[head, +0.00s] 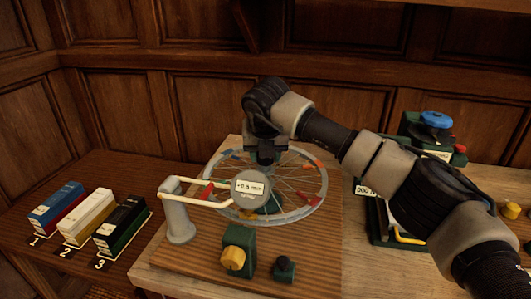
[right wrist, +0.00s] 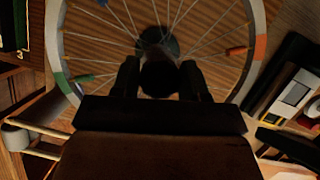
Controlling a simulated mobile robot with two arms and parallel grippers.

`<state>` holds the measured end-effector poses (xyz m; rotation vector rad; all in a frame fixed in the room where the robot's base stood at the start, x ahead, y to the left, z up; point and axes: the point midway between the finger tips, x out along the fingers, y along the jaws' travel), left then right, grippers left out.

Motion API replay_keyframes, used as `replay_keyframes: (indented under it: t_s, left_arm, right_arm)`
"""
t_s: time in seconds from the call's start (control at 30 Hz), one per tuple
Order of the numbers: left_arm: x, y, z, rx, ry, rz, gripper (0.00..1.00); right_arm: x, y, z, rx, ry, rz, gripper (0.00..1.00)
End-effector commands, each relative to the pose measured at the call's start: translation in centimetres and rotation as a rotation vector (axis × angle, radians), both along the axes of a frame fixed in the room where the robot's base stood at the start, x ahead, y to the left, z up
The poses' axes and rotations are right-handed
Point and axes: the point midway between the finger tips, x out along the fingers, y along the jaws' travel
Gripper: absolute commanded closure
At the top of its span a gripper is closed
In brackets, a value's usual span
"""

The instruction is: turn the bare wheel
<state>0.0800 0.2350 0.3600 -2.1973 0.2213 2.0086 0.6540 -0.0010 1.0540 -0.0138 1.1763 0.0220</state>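The bare wheel (head: 312,208) lies flat on a wooden board, with a pale rim, thin spokes and red, orange, blue and green marks. In the right wrist view its rim (right wrist: 258,25) curves around my gripper. My right gripper (head: 265,158) reaches down over the wheel near its hub. In the right wrist view the two dark fingers (right wrist: 159,75) stand on either side of a dark round piece (right wrist: 158,80). I cannot tell whether they touch it. The hub is mostly hidden in the head view. My left gripper is not in view.
A grey post (head: 178,220) with pale arms carries a round gauge (head: 249,187) over the wheel's near-left side. A green block with a yellow knob (head: 232,258) stands in front. Numbered boxes (head: 90,213) stand left. A green device with a blue knob (head: 436,120) stands back right.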

Motion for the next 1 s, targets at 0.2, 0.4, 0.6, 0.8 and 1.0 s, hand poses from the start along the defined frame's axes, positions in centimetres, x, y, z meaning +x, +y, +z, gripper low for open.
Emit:
replay_keyframes:
  t_s: [0.2, 0.4, 0.6, 0.8, 1.0]
  left_arm:
    - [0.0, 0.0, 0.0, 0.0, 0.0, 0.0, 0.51]
    - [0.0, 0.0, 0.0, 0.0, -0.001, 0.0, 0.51]
    - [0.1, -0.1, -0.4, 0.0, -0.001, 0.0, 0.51]
    - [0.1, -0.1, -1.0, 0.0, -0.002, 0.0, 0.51]
    - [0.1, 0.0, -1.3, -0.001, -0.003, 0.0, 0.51]
  right_arm:
    - [0.0, 0.0, 0.1, 0.0, -0.001, 0.0, 0.31]
    - [0.0, 0.0, 0.1, 0.0, 0.001, 0.001, 0.31]
    - [-0.7, 0.0, 1.9, 0.0, -0.003, 0.002, 0.31]
    - [-2.3, -0.1, 5.6, 0.001, -0.004, 0.001, 0.31]
    - [-3.6, -0.1, 8.7, 0.0, -0.003, 0.0, 0.31]
